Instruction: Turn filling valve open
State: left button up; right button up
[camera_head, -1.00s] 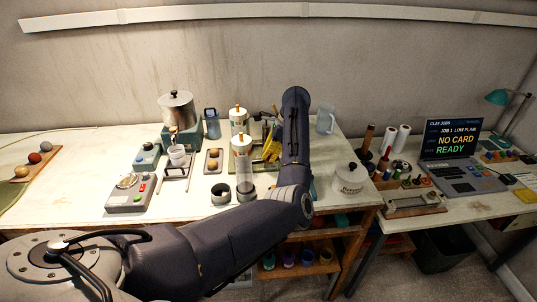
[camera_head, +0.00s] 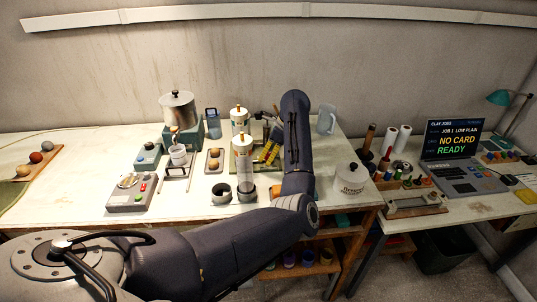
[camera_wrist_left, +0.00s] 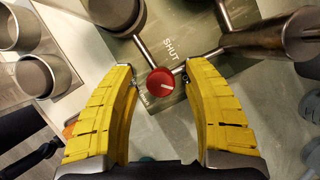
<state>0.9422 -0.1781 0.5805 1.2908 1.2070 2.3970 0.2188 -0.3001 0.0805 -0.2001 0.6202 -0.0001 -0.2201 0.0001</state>
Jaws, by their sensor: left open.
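The filling valve shows in the left wrist view as a round red knob (camera_wrist_left: 161,81) with a pale mark, joined to thin metal pipes over a grey-green plate (camera_wrist_left: 200,75). The word SHUT is printed beside it; other lettering by the knob is partly hidden. My left gripper (camera_wrist_left: 158,66) is open, with its yellow fingers on either side of the knob and visible gaps to both. In the head view the left gripper (camera_head: 268,151) is at the filling station, and the arm and fingers hide the knob. My right gripper is not in view.
A lidded white pot (camera_head: 350,180) and clear jug (camera_head: 326,120) are to the right. Metal cups (camera_wrist_left: 42,75) and a metal tube (camera_wrist_left: 255,40) lie near the fingers.

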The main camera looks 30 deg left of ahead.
pick_arm(q)
jog(key=v, duration=1.2)
dwell(0.3)
